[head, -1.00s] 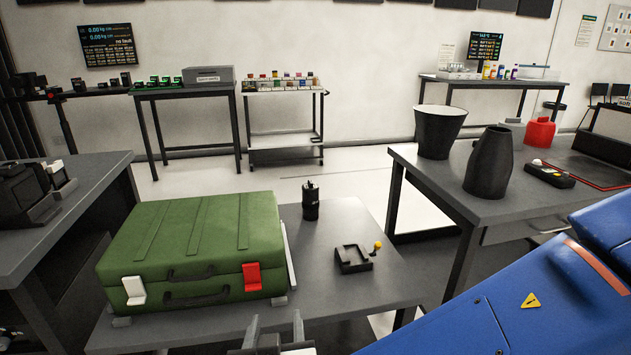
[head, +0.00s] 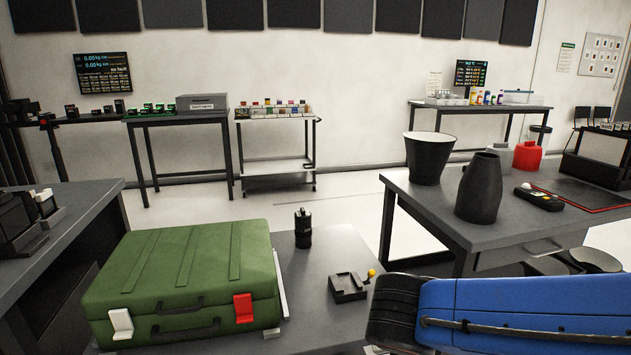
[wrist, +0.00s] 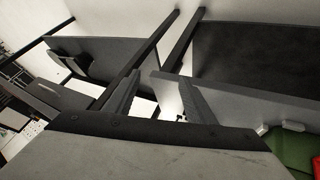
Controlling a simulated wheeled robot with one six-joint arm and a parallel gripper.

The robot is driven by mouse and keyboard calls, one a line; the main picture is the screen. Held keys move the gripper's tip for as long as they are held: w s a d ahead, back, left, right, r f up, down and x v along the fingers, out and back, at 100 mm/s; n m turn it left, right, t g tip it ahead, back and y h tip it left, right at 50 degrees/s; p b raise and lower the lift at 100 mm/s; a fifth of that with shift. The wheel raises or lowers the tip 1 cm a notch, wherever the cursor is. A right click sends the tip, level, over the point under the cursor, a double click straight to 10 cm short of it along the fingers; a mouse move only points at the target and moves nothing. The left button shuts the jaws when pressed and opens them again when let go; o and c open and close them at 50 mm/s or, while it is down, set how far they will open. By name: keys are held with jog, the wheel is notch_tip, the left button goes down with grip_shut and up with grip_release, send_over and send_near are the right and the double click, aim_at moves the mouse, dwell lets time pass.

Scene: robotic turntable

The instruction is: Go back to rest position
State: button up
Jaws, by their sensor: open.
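My gripper (wrist: 158,88) shows in the wrist view with its two fingers apart and nothing between them. It is out of the head view, where my blue arm fills the lower right. In the wrist view the gripper is in the air, tilted over grey tables, and touches nothing that I can see. The green case (head: 190,270) lies shut on the near grey table in the head view, with one white and one red latch. A corner of the case (wrist: 295,145) also shows at the lower right of the wrist view.
A black cylinder (head: 303,228) and a small black fixture with a yellow knob (head: 348,287) stand on the near table. The right table (head: 425,195) carries a dark bucket (head: 430,158), a dark vase-like vessel (head: 478,188) and a red container (head: 528,155). Open floor lies behind.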

jog(key=s+d+r+g+y, duration=0.1)
jog(key=s+d+r+y, duration=0.1)
jog(key=s+d+y, duration=0.2)
jog(key=shift+s+d+r, duration=0.25)
jog(key=shift+s+d, duration=1.5)
jog(key=shift+d, duration=0.95)
